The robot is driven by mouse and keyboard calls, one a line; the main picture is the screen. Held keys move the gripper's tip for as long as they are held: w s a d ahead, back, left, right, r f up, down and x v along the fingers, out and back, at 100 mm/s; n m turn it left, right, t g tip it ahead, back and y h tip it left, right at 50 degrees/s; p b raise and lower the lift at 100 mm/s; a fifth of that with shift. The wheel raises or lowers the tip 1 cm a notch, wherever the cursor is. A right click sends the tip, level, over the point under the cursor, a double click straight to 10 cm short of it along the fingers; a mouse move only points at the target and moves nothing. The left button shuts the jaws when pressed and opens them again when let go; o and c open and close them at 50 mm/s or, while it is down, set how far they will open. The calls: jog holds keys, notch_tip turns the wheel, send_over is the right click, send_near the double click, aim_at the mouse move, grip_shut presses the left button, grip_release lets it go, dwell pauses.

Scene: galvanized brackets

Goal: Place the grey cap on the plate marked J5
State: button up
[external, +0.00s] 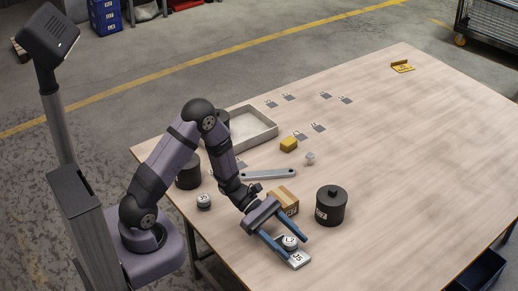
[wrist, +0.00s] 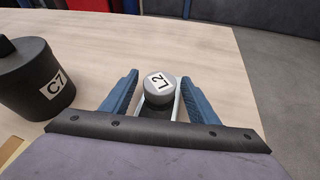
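A grey cap (external: 290,242) with a white top label sits at the near side of the table. In the wrist view the label on this cap (wrist: 159,97) reads L2. The pale plate (external: 304,263) has a label that appears to read J5. The cap appears to rest on the plate; its underside is hidden. My gripper (external: 296,249) has one blue finger on each side of the cap. In the wrist view my gripper (wrist: 160,97) shows gaps between both fingers and the cap, so it is open.
A black lidded canister marked C7 (wrist: 40,92) stands left of my gripper in the wrist view; the same canister (external: 331,208) is right of it externally. A cardboard box (external: 285,200) is close behind. Another small labelled cap (external: 204,201) stands left.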

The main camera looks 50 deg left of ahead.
jog(key=shift+r, duration=0.1)
